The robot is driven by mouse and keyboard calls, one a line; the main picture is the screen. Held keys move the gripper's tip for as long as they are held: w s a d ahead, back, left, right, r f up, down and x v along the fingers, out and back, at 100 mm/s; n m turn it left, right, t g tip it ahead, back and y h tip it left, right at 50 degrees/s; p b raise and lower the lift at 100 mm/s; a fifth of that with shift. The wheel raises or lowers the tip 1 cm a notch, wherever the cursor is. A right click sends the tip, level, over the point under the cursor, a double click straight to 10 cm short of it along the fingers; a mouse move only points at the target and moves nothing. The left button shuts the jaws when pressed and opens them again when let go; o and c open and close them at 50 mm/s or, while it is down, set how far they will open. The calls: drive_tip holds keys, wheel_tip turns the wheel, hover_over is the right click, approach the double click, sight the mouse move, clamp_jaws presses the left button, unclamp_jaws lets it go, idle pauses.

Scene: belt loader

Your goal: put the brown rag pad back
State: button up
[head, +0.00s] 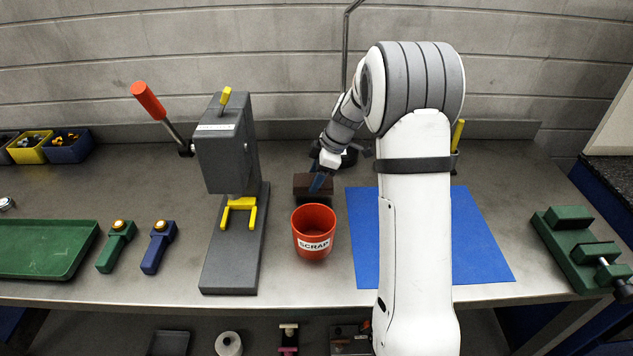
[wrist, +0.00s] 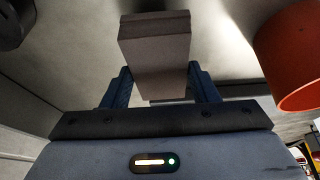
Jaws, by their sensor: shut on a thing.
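The brown rag pad (head: 308,182) is a small brown block behind the red scrap bin in the head view. In the wrist view the pad (wrist: 156,50) looks greyish brown and sits between the two blue fingers. My gripper (head: 321,181) reaches it from above and behind; in the wrist view my gripper (wrist: 158,84) is shut on the pad. A dark patch shows just under the pad in the head view. I cannot tell whether the pad touches the bench or is held slightly above it.
The red scrap bin (head: 314,240) stands just in front of the pad; it also shows in the wrist view (wrist: 297,55). A grey press (head: 226,150) stands left. A blue mat (head: 480,240) lies right, partly behind my arm. A dark round base (head: 349,158) is behind the gripper.

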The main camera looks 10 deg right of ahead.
drive_tip(key=shift+f, duration=1.25)
drive_tip(key=shift+f, duration=0.2)
drive_tip(key=o, duration=0.9)
drive_tip(key=shift+r, duration=0.1)
drive_tip(key=shift+o, duration=0.2)
drive_tip(key=shift+r, duration=0.1)
